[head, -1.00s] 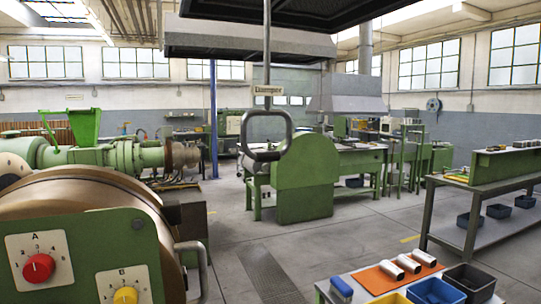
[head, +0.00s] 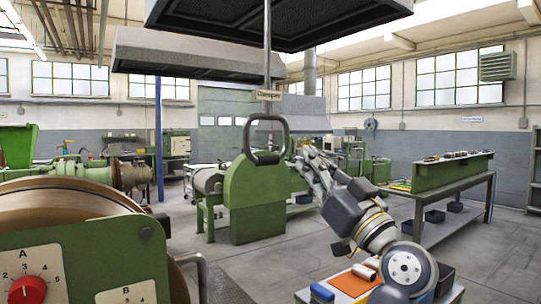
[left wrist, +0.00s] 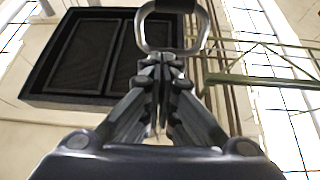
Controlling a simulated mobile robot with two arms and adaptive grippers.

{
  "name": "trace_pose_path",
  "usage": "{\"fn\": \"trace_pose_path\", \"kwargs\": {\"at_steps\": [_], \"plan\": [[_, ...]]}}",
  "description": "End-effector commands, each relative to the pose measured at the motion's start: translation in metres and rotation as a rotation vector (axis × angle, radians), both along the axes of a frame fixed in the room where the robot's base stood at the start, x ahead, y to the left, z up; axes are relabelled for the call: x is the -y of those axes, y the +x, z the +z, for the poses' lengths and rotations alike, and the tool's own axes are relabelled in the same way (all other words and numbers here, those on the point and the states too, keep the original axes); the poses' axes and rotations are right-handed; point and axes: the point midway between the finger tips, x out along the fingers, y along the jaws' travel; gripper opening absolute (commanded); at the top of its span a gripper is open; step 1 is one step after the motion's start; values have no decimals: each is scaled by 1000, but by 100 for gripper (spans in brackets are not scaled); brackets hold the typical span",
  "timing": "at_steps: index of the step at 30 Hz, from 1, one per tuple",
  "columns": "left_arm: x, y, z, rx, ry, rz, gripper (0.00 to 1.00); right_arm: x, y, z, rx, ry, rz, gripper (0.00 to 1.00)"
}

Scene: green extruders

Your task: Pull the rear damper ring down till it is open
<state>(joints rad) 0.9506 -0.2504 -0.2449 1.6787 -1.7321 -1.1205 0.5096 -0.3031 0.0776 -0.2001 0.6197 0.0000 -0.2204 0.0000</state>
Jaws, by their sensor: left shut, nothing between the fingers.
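The damper ring (head: 265,139) is a dark rounded loop hanging at the end of a thin vertical rod, under a small sign (head: 268,95) whose lettering I cannot read surely. The ring also shows at the top of the left wrist view (left wrist: 143,30). My left gripper (head: 304,162) is just right of the ring in the head view, its arm rising from the lower right. In the left wrist view its fingers (left wrist: 163,66) are together and empty, their tips by the ring's lower bar. I cannot tell whether they touch it. My right gripper is not in view.
A dark hood (head: 280,22) hangs overhead; its panelled underside shows in the left wrist view (left wrist: 90,50). A green machine with lettered dials (head: 90,245) stands at the lower left. A green workbench (head: 440,172) is at the right.

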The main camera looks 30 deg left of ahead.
Motion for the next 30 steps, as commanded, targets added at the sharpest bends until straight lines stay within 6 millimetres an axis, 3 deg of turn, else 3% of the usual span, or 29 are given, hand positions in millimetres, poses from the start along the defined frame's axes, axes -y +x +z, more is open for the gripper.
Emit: {"fn": "trace_pose_path", "kwargs": {"at_steps": [2, 5, 20, 21, 24, 30], "plan": [[-3, -12, 9, 34, -11, 15, 0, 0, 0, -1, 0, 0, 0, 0], [-8, -14, 16, 44, -12, 22, 0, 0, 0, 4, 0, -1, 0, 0], [-85, 19, 69, 39, -11, 21, 0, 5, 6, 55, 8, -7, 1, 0], [-85, 21, 55, 32, -10, 20, 0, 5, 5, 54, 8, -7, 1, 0], [-86, 21, 42, 34, -9, 20, 0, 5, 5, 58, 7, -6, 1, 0], [-88, 22, 26, 37, -9, 19, 0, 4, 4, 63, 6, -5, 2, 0]]}}
